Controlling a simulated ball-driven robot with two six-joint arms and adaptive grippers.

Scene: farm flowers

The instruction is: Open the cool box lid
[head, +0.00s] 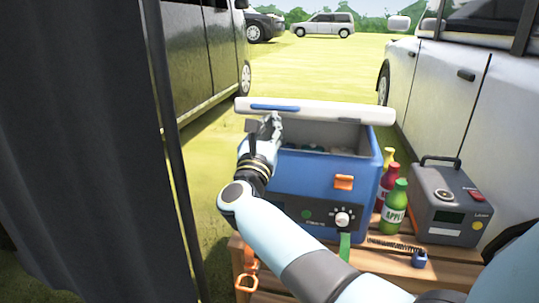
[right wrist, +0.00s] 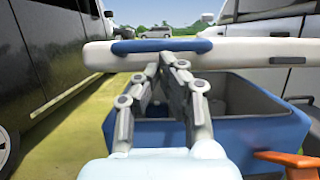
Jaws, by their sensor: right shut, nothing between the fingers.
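The blue cool box (head: 315,180) stands on a wooden pallet-like surface, and its inside is partly visible. Its white lid (head: 345,113) is raised and seen nearly edge-on above the back of the box. A blue strip (head: 273,107) runs along the lid's left part. An orange latch (head: 343,182) is on the box front. My right gripper (head: 270,122) is shut and empty, above the box's left part, at the lid near the blue strip. In the right wrist view its fingertips (right wrist: 172,62) are just below the strip; contact is unclear. My left gripper is not in view.
A red bottle (head: 388,184) and a green bottle (head: 396,204) stand right of the box, beside a grey power unit (head: 449,205). A dark curtain (head: 75,140) fills the left. Parked vehicles flank the grass behind.

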